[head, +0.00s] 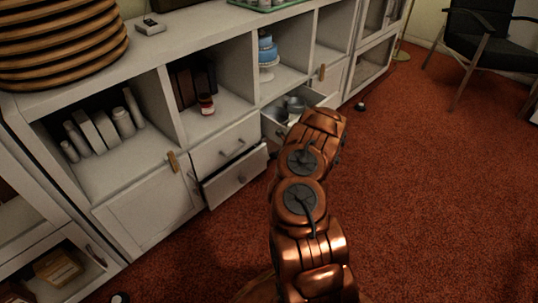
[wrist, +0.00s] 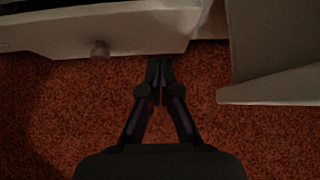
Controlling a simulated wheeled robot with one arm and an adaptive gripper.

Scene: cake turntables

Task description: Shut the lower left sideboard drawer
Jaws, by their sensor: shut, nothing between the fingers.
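The lower left drawer (head: 236,178) of the white sideboard stands partly open in the head view, its front jutting out below the shut upper left drawer (head: 226,143). In the wrist view, a pale drawer front with a round knob (wrist: 100,50), apparently this same drawer, spans the upper left. My gripper (wrist: 160,66) is shut and empty, with its fingertips at the lower edge of that front, right of the knob. I cannot tell whether they touch it. In the head view my arm hides the gripper.
An upper right drawer (head: 272,128) is open, with metal pots (head: 293,104) inside. A pale panel (wrist: 270,88) juts out at the right of the wrist view, close to my gripper. A cake stand (head: 267,72) and a red jar (head: 206,104) sit on shelves.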

